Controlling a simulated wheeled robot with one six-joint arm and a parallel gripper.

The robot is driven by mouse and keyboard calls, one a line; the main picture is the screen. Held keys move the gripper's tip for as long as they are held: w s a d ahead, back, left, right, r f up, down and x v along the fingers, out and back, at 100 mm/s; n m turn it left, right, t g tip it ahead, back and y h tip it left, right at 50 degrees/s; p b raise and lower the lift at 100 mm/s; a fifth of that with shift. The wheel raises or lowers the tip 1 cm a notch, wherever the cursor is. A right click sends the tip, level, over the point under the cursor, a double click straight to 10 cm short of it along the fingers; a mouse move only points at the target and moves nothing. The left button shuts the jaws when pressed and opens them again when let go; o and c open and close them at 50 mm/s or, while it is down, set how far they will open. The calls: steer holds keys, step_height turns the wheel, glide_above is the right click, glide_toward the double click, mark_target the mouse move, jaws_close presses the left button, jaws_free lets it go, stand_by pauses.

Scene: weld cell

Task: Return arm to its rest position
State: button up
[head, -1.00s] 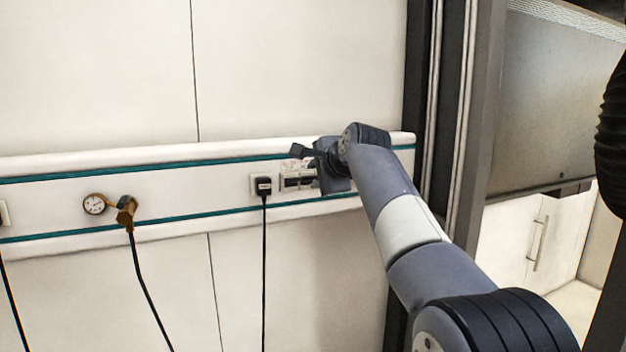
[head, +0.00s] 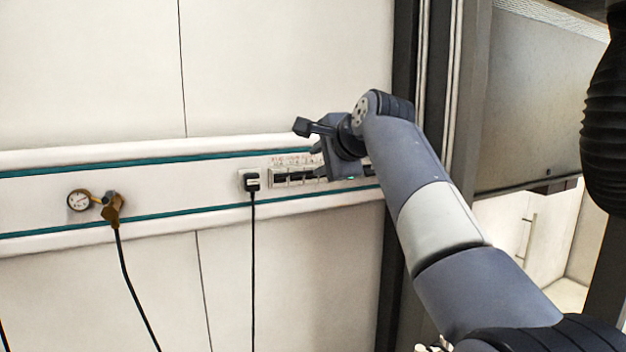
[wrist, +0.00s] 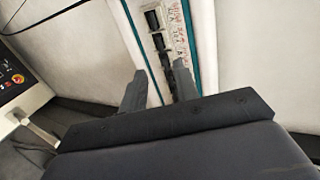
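My gripper (wrist: 158,88) shows in the wrist view with its two fingers apart and nothing between them. The fingers point at the wall rail (wrist: 205,50) with its row of dark switches (wrist: 157,40). In the head view my arm reaches up from the lower right, and my gripper (head: 318,165) is in front of the rail, by the right end of the switch row (head: 296,176). The fingertips are partly hard to make out there. I cannot tell the exact gap to the rail, but no contact shows.
A black plug (head: 252,181) with a hanging cable sits left of the switches. A gauge (head: 79,200) and brass fitting (head: 112,207) with a hose are farther left. A dark post (head: 405,60) and a ribbed black hose (head: 606,125) stand right. A control panel (wrist: 18,80) shows in the wrist view.

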mark_target(299, 173)
steer(key=p+x, duration=0.3)
steer(key=x, duration=0.7)
steer(key=shift+r, duration=0.1)
steer(key=shift+w+a+f, duration=0.1)
steer(key=shift+w+f, duration=0.15)
steer(key=shift+s, duration=0.1)
steer(key=shift+r, duration=0.1)
